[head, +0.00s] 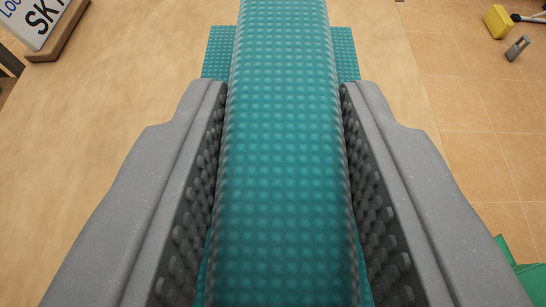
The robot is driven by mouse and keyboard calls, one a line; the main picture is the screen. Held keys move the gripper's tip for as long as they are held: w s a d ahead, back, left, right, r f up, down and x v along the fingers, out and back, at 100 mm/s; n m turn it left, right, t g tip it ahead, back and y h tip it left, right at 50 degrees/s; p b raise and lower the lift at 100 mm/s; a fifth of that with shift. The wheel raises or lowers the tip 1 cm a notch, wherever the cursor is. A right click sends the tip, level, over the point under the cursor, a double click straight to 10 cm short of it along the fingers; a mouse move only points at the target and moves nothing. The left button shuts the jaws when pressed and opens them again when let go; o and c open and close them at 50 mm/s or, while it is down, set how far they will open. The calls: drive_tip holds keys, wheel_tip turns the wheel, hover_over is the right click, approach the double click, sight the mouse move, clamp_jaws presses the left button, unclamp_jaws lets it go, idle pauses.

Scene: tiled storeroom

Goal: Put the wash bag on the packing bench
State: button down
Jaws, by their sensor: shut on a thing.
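A teal, dimpled thing, which I take to be the wash bag (285,160), fills the middle of the head view. My gripper (284,90) is shut on it, with one grey padded finger against each side. A wider, flat teal part (345,50) with the same dimples shows beyond the fingertips on both sides; I cannot tell whether it is part of the bag. Below is a pale wooden top (130,90), likely the packing bench. Whether the bag touches this top is hidden.
A sign with dark lettering (35,22) on a wooden base stands at the top left. Tiled floor (480,110) lies beyond the wooden top's right edge. A yellow object (498,21) and a small grey object (517,48) are at the top right. A green object (530,275) shows at the lower right.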

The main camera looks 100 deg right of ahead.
drive_tip(key=shift+f, duration=0.1)
drive_tip(key=c, duration=1.1)
unclamp_jaws()
drive_tip(key=shift+o, duration=0.2)
drive_tip(key=p+v, duration=0.3)
drive_tip(key=v, duration=0.9)
